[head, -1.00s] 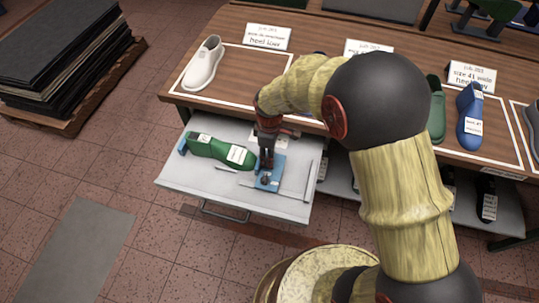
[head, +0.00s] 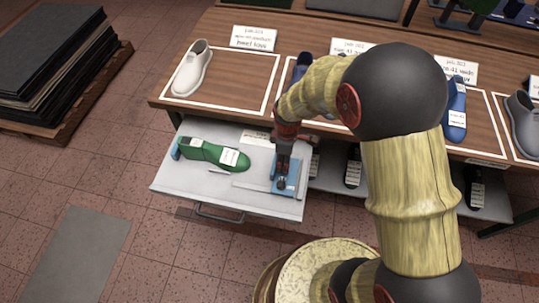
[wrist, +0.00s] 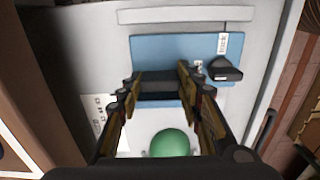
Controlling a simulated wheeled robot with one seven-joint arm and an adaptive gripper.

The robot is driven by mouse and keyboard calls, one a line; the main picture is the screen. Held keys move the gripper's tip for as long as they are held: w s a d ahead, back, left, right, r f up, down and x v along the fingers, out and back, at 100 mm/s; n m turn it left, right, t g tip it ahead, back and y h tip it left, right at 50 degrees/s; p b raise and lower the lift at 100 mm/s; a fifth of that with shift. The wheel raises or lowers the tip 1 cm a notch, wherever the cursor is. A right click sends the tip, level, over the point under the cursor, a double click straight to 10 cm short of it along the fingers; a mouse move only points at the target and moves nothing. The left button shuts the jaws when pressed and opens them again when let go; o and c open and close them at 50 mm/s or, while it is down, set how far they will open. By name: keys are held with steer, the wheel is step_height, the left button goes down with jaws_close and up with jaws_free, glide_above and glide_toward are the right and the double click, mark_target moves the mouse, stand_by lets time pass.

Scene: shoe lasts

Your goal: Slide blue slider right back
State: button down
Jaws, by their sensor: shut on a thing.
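The blue slider (head: 290,186) is a flat plate near the right side of a pulled-out pale grey drawer (head: 240,203). It also shows in the wrist view (wrist: 165,48), with a dark knob (wrist: 224,70) at its right. My gripper (head: 280,184) points down over the slider. In the wrist view its fingers (wrist: 158,84) are shut on a dark bar on the blue slider. A green shoe last (head: 213,154) lies in the drawer left of the slider. Its rounded green end shows in the wrist view (wrist: 172,144). The fingers hide part of the slider.
The wooden table (head: 215,62) stands behind the drawer, with a white shoe last (head: 192,70) and several other lasts and label cards. A lower shelf with dark lasts (head: 353,170) lies right of the drawer. My arm blocks the right side of the head view.

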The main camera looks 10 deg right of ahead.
steer(key=shift+s+d, duration=0.15)
steer(key=shift+d, duration=0.2)
steer(key=c, duration=1.2)
jaws_free()
steer(key=shift+d, duration=0.1)
step_height(320, 180, up, 12)
